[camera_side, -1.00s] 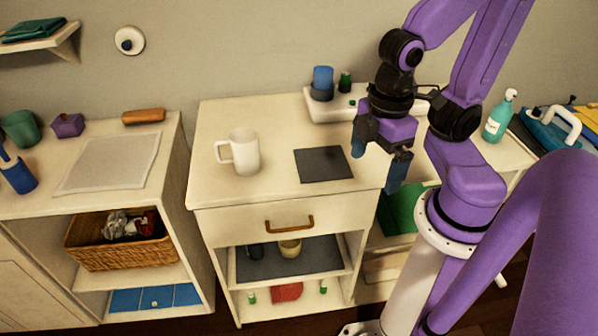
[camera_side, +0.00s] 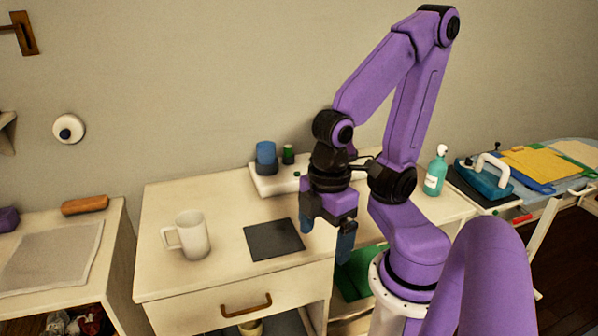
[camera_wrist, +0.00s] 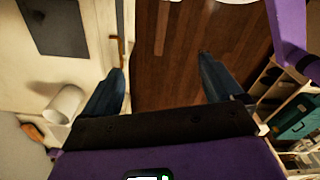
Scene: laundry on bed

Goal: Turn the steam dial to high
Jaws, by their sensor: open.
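A teal iron (camera_side: 483,181) with a pale handle stands at the right in the side view, on a dark pad near the ironing board. I cannot make out a steam dial on it at this size. My gripper (camera_side: 327,230) points down near the right edge of the white cabinet top, well left of the iron. Its blue fingers are apart with nothing between them, and they also show spread in the wrist view (camera_wrist: 162,70).
A white mug (camera_side: 192,234) and a dark mat (camera_side: 273,239) are on the cabinet top (camera_side: 220,277). A white tray (camera_side: 275,181) with blue and green items is behind my gripper. A teal soap bottle (camera_side: 435,171) stands between my arm and the iron.

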